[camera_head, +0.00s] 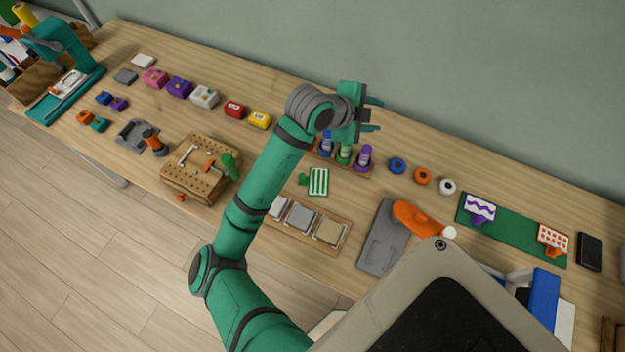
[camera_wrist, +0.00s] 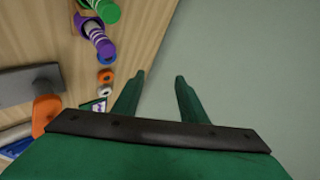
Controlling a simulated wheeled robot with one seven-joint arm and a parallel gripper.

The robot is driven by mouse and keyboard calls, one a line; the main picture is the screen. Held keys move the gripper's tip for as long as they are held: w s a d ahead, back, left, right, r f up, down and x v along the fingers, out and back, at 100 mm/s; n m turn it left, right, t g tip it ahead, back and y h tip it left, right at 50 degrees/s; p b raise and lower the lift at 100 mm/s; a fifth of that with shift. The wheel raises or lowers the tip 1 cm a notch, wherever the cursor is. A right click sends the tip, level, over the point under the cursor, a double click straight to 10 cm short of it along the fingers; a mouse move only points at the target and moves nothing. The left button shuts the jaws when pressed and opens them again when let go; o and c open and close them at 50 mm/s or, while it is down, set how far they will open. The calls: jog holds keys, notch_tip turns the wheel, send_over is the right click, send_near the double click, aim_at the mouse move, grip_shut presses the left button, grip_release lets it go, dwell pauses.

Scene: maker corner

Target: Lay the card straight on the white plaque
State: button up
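A white card with green stripes (camera_head: 319,181) and a green knob at its left lies on the table, right of the middle. Two more cards, one with a purple wave (camera_head: 480,207) and one with orange dots (camera_head: 553,239), are on a green mat at the right. A wooden tray (camera_head: 338,248) holds three plaques; the leftmost looks white (camera_head: 278,207) and is partly hidden by my arm. My gripper (camera_head: 376,114) is raised near the table's back edge, away from the cards and plaques. In the wrist view, its fingers (camera_wrist: 160,76) are apart with nothing between them.
Bottles in a rack (camera_head: 344,153) stand under my gripper. Coloured rings (camera_head: 422,176) lie to their right. A pegboard box (camera_head: 200,170) stands left of my arm, and a grey slab (camera_head: 382,240) with an orange-handled tool lies right of the tray. The wall is close behind the table.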

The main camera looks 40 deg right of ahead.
jog(key=w+a+f+m+y, duration=0.25)
jog(key=a+f+y, duration=0.25)
jog(key=a, duration=0.3)
jog(key=m+y, duration=0.3)
jog(key=y, duration=0.2)
send_over(303, 176)
notch_tip(303, 176, down, 2)
jog(key=shift+t, duration=0.4)
jog(key=shift+f, duration=5.35)
grip_shut()
